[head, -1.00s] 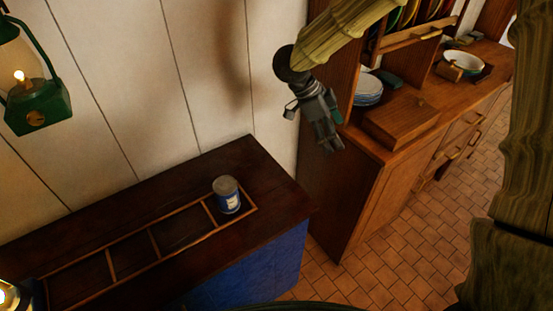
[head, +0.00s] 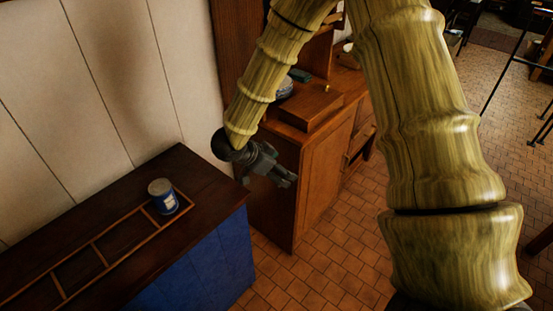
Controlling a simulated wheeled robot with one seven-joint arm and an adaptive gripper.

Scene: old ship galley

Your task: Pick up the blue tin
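The blue tin (head: 163,197) has a grey lid and a pale label. It stands upright in the end compartment of a low wooden divider frame (head: 121,240) on the dark top of a blue cabinet. My gripper (head: 288,180) is to the right of the tin, past the cabinet's right end and in front of the wooden dresser, with its fingers pointing right and slightly down. It is apart from the tin. Its fingers are small and seen from the side, so I cannot tell whether they are open or shut.
The blue cabinet (head: 208,262) stands against the white plank wall (head: 95,100). A wooden dresser (head: 325,175) with a wooden box (head: 308,106) on its counter stands behind my gripper. Tiled floor (head: 335,265) is clear in front. Black metal railings (head: 510,70) stand at the far right.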

